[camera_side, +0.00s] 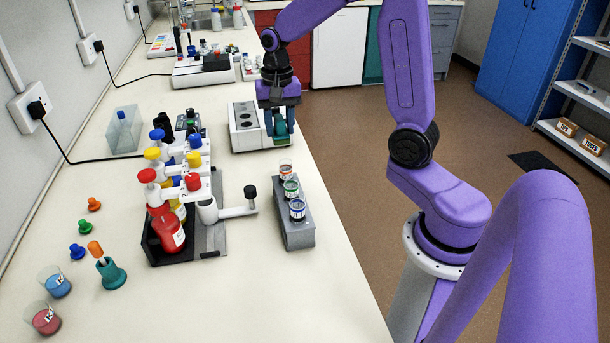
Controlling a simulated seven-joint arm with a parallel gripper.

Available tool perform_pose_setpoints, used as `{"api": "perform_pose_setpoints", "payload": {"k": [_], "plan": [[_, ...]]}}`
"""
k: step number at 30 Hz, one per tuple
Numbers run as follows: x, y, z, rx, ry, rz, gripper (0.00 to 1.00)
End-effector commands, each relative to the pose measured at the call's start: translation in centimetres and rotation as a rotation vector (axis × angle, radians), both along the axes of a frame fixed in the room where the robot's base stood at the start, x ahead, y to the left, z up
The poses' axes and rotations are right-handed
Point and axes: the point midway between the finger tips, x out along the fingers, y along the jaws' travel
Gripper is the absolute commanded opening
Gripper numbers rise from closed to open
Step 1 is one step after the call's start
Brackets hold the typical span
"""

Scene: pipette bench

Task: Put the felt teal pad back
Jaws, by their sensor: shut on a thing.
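My gripper (280,120) points down at the far side of the bench, over the right part of a white block. It is shut on a teal piece (291,118), which I take to be the felt teal pad. The piece is small here and partly hidden by the gripper, so its texture does not show. The white block (237,145) has dark round recesses on its grey top, left of the gripper. I cannot tell whether the teal piece touches the block.
A rack of red, yellow and blue-capped bottles (168,235) stands in front, with a grey vial rack (297,238) to its right. A teal stand (112,275) with an orange-tipped item, coloured stoppers and two beakers (55,282) are at front left. The front right bench top is clear.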

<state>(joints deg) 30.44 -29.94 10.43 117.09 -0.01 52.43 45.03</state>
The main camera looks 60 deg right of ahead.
Motion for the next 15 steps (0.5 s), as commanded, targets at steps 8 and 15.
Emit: {"api": "perform_pose_setpoints", "payload": {"k": [8,15], "plan": [[-8.2,0.9,2.1,0.001,-0.004,0.006,0.10],[-14.9,0.8,2.2,0.001,-0.004,0.009,0.10]]}}
